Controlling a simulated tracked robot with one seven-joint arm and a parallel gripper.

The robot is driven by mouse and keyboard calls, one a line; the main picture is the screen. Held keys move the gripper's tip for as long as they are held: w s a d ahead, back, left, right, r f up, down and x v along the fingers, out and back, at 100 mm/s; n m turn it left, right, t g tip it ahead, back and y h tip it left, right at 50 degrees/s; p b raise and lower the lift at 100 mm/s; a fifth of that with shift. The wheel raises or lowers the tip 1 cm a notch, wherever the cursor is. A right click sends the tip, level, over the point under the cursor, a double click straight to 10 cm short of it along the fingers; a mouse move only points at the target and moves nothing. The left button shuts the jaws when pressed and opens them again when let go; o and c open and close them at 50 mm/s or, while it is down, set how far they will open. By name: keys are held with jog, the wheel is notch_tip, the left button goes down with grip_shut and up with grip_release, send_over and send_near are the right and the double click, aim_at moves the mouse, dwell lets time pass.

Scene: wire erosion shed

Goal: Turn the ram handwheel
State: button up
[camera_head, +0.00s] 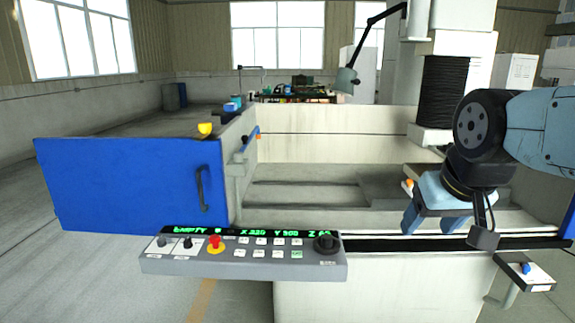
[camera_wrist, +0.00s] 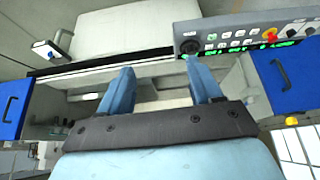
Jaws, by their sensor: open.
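A round black handwheel knob (camera_head: 326,244) sits at the right end of the grey control panel (camera_head: 190,265). It also shows in the wrist view (camera_wrist: 190,46), just beyond the tip of one finger. No label saying ram is readable on it. My gripper (camera_head: 434,222) points down over the machine's front edge, to the right of the panel and apart from the knob. Its two blue fingers are spread wide with nothing between them, as the wrist view (camera_wrist: 158,70) also shows.
The panel carries a red emergency button (camera_head: 215,243), small buttons and a green-lettered display (camera_head: 250,232). A blue door (camera_head: 130,185) with a dark handle stands at left. A small white box (camera_head: 525,272) with a blue knob sticks out at right. The tank (camera_head: 310,195) lies open behind.

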jog(key=n+g+y, duration=0.2)
jog(key=n, duration=0.3)
send_over(327, 237)
jog(key=s+d, duration=0.3)
jog(key=s, duration=0.2)
notch_tip(327, 237, down, 16)
jog(key=r, duration=0.1)
jog(key=x, duration=1.4)
jog(key=shift+w+a+f, duration=0.15)
jog(key=shift+w, duration=0.1)
jog(key=c, duration=1)
jog(key=shift+c, duration=0.2)
